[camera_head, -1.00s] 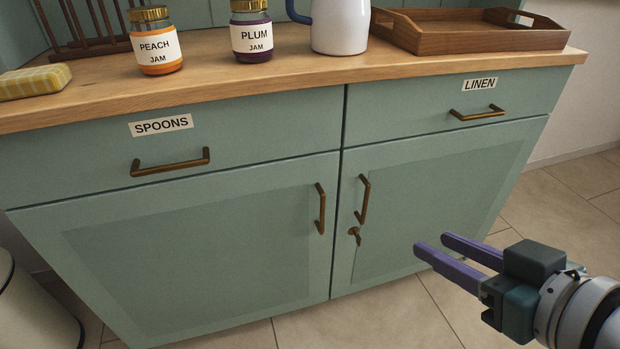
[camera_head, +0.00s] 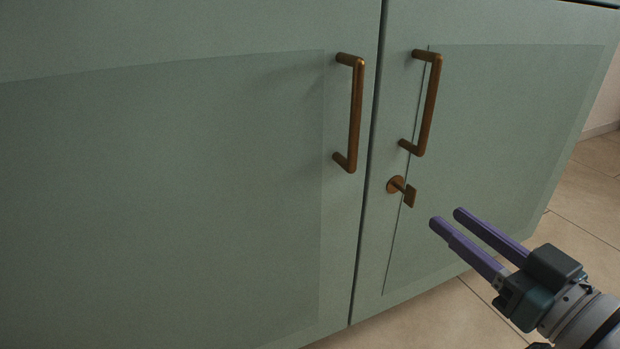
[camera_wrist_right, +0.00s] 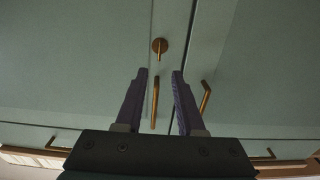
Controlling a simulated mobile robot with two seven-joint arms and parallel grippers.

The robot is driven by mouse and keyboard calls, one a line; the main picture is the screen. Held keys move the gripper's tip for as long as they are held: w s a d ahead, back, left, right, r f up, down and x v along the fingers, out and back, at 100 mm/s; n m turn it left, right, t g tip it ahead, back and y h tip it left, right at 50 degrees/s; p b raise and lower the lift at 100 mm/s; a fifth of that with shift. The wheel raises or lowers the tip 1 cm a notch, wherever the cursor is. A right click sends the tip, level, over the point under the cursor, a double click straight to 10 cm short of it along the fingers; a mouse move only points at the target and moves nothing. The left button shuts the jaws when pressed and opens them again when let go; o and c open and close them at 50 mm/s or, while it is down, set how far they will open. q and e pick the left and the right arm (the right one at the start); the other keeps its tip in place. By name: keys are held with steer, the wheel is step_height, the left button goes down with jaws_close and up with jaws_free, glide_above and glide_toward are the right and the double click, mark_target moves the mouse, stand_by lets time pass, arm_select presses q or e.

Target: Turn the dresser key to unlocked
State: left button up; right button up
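The small brass key (camera_head: 410,196) sticks out of a round keyhole plate on the right dresser door (camera_head: 500,130), just below that door's handle. Its flat bow looks roughly upright. In the right wrist view the key (camera_wrist_right: 159,50) shows beyond and between the fingertips. My right gripper (camera_head: 448,217) has two purple fingers spread apart with nothing between them. It is in front of the door, a little right of and below the key in the head view, apart from it. The right gripper (camera_wrist_right: 160,74) also shows open in the wrist view. My left gripper is not in view.
Brass bar handles stand out from the right door (camera_head: 430,105) and the left door (camera_head: 354,115), on either side of the gap between them. The right handle is close above the key. Tiled floor (camera_head: 480,305) lies clear at lower right.

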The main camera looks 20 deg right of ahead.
mark_target(415, 195)
steer(key=w+b, duration=0.1)
steer(key=w, duration=0.2)
steer(key=w+b, duration=0.2)
steer(key=w, duration=0.1)
steer(key=w+b, duration=0.2)
steer(key=w, duration=0.1)
steer(key=shift+a+f, duration=0.25)
steer(key=shift+f, duration=0.05)
steer(key=shift+w+r+b, duration=0.1)
steer(key=shift+w+b, duration=0.15)
steer(key=shift+b, duration=0.05)
jaws_close()
